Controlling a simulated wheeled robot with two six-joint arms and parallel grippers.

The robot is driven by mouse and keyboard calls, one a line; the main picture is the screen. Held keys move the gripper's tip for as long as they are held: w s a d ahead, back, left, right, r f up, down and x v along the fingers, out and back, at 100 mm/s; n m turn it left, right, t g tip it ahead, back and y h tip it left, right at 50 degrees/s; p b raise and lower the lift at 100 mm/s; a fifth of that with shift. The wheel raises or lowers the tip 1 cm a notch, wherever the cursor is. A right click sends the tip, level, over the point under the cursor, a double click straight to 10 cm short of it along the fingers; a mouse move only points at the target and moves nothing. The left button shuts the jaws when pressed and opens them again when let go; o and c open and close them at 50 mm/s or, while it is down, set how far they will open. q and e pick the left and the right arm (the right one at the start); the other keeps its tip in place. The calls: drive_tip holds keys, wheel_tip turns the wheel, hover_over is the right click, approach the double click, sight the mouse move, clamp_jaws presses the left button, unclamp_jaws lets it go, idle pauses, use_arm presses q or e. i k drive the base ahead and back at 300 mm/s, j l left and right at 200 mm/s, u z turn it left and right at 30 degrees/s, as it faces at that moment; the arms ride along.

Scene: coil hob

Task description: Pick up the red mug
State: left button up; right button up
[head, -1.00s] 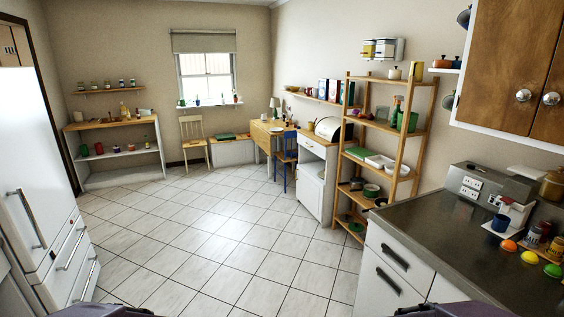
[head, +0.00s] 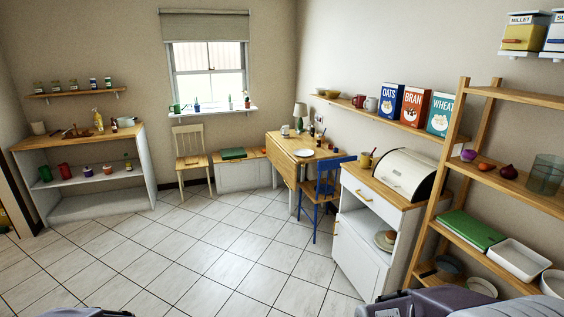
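A small red mug (head: 358,101) stands on the wall shelf in the head view, at the left of the cereal boxes. A pale mug (head: 371,104) stands just to its right. A taller red vessel (head: 65,171) stands on the middle shelf of the open unit at the far left; it is too small to tell whether it is a mug. Both red things are across the room, well away from me. Neither of my grippers shows; only grey-purple parts of my own arms show at the bottom edge.
Open tiled floor (head: 190,255) lies ahead. A wooden rack (head: 447,170) and a white cabinet (head: 358,250) with a bread bin (head: 408,172) line the right side. A blue chair (head: 325,190) stands at the wooden table (head: 290,165).

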sight(360, 100)
drive_tip(key=i, duration=3.05)
drive_tip(key=i+j+z, duration=0.1)
drive_tip(key=i+z, duration=0.35)
drive_tip(key=i+j+z, duration=0.4)
drive_tip(key=i, duration=0.15)
drive_tip(key=i+j+z, duration=0.45)
drive_tip(key=i+l, duration=0.05)
drive_tip(key=l, duration=0.05)
